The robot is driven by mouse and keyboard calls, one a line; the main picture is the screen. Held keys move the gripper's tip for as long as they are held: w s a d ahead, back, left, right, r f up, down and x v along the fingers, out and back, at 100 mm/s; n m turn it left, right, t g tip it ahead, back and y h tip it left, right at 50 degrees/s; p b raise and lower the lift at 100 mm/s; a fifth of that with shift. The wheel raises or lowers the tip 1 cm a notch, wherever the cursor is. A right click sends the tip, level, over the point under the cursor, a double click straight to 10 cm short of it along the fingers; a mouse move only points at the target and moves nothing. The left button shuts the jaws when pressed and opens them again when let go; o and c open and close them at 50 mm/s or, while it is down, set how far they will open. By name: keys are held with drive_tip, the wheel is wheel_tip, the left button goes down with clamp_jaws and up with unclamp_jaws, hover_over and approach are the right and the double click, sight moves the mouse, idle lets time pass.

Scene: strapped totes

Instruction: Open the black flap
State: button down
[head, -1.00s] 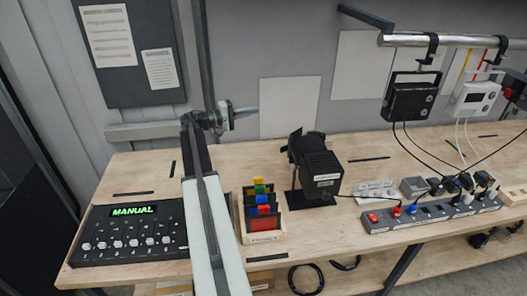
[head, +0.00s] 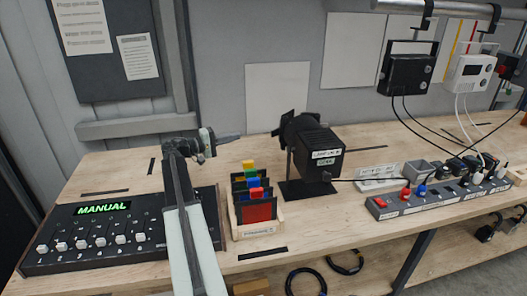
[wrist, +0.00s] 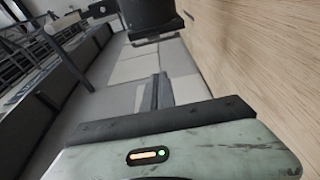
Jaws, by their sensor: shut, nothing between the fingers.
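A black box-shaped lamp (head: 318,155) stands on a black base on the wooden bench, right of my gripper. Black flaps (head: 287,127) stick out from its left end, facing my side. Which of them is the task's flap, and how far it is open, I cannot tell. My gripper (head: 230,137) is shut and empty, pointing right toward the flaps with a gap between. In the wrist view my gripper (wrist: 156,92) shows closed fingers, and a dark rounded body (wrist: 150,14), probably the lamp, shows at the top.
A wooden rack of coloured filters (head: 258,228) stands below my gripper. A black control panel (head: 105,235) reading MANUAL lies left of my arm. A power strip (head: 435,200) and hanging boxes with cables (head: 405,75) are at right. Bare bench lies in front of the lamp.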

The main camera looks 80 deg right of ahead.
drive_tip(key=shift+f, duration=0.15)
drive_tip(key=s+d, duration=0.4)
drive_tip(key=s, duration=0.7)
